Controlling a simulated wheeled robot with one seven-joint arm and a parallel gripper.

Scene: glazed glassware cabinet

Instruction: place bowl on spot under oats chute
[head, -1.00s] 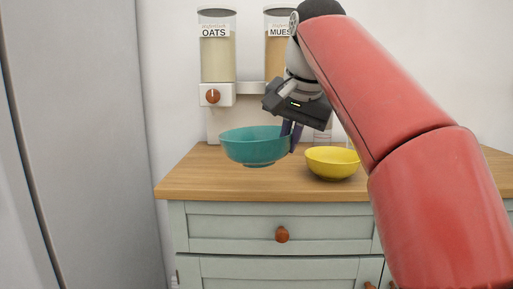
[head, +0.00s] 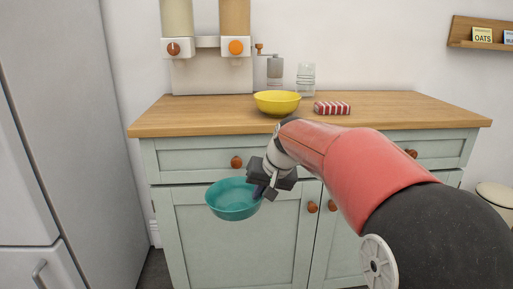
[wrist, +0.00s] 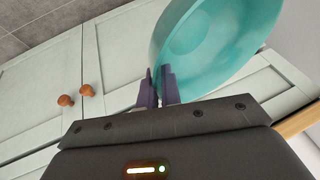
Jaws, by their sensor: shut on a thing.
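A teal bowl (head: 232,200) is held by its right rim in my gripper (head: 262,191), in front of the cabinet doors and below the countertop in the head view. In the wrist view the teal bowl (wrist: 215,45) shows between the two dark fingers of my gripper (wrist: 157,88), which are shut on its rim. The bowl looks upright and empty. The oats dispenser (head: 177,18) stands at the back left of the counter, its top and label cut off. Its chute has a brown knob (head: 173,48). The counter spot under it looks bare.
A grey fridge (head: 50,120) bounds the left.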

